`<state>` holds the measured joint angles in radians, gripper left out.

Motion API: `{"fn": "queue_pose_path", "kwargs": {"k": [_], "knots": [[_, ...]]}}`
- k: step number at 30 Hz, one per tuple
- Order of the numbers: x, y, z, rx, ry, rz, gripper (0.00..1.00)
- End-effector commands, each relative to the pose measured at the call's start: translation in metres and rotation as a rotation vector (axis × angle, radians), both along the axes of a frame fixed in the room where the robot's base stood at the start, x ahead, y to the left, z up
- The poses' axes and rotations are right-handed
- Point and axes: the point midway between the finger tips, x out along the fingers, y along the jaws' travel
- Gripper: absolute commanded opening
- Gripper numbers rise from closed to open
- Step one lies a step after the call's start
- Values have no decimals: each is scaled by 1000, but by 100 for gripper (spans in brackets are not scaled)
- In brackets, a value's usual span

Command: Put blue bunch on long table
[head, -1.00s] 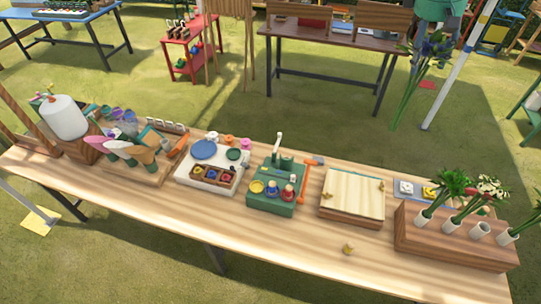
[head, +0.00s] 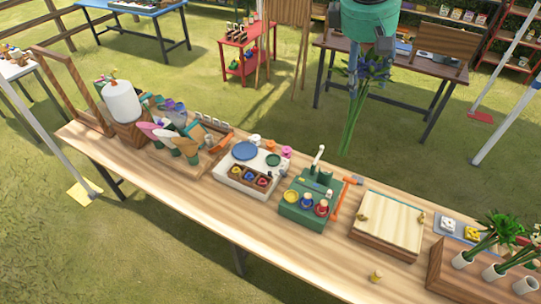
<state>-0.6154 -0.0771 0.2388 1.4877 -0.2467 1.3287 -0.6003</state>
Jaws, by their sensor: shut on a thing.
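My gripper (head: 366,52) is at the top right of the head view, shut on the blue bunch (head: 372,80). The bunch has dark blue blooms near the gripper and long green stems hanging down. It hangs in the air above the grass, beyond the far edge of the long wooden table (head: 185,213). The stems' lower ends (head: 347,150) show against the grass, apart from the tabletop. The exact grip point among the leaves is hard to make out.
On the long table stand a wooden block with white tubes and bunches (head: 440,275), a pale board (head: 387,223), a green box (head: 305,206), a white tray (head: 233,181) and a paper roll (head: 121,101). The table's front strip is mostly clear. A brown table (head: 335,45) stands behind.

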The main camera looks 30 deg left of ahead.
Motion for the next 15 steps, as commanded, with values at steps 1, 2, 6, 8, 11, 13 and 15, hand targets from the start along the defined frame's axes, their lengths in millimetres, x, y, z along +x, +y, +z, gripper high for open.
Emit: {"fn": "queue_pose_path", "kwargs": {"k": [1, 2, 6, 8, 11, 13, 15], "knots": [[-11, 14, 0, 0, -1, 24, 7], [-17, 21, 0, 0, -1, 35, 7], [-43, 51, -1, 0, 0, 91, 7], [-56, 64, -1, -1, 0, 115, 7], [-77, 84, -1, -1, 0, 153, 7], [-92, 97, -1, -1, 0, 180, 7], [-107, 109, -1, -1, -1, 208, 7]]}}
